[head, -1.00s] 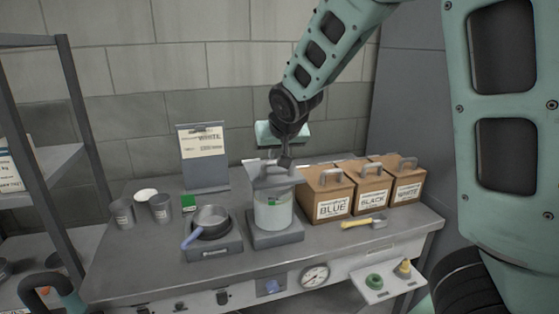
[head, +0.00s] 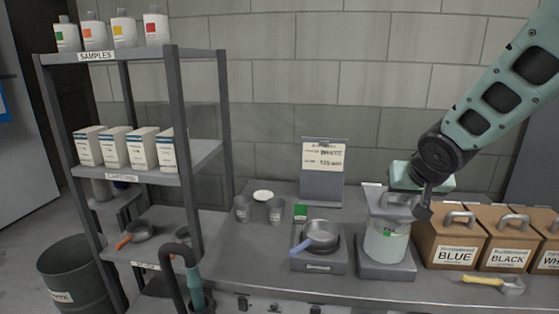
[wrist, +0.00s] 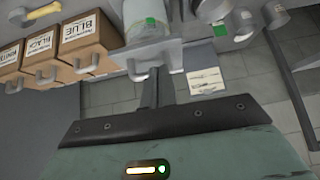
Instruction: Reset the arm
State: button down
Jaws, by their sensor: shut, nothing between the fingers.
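My gripper (head: 424,205) hangs at the end of my green arm on the right of the head view, close by the top of the clear container with a grey lid (head: 386,238). Its fingers are shut with nothing between them. In the wrist view my gripper (wrist: 156,78) points toward the same container (wrist: 146,38). I cannot tell whether the fingers touch the lid.
Boxes labelled BLUE (head: 452,238) and BLACK (head: 507,243) stand right of the container. A pan (head: 321,234) is on its left. A sign stand (head: 322,172) is behind. A shelf rack (head: 186,155) and a bin (head: 72,270) are far left.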

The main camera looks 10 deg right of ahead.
jog(key=s+a+f+n+g, duration=0.1)
jog(key=s+a+n+g, duration=0.1)
jog(key=s+a, duration=0.4)
jog(key=s+a+f+n+g+y, duration=0.1)
jog(key=s+a+n, duration=0.4)
jog(key=s, duration=0.7)
jog(key=s+a+f+n+g+y, duration=0.1)
jog(key=s+a+f+n+g, duration=0.2)
jog(key=s+a, duration=0.5)
jog(key=shift+s+a+f+n+g, duration=0.15)
jog(key=shift+s+a+n+g, duration=0.2)
jog(key=shift+s+g, duration=0.6)
jog(key=shift+s, duration=0.1)
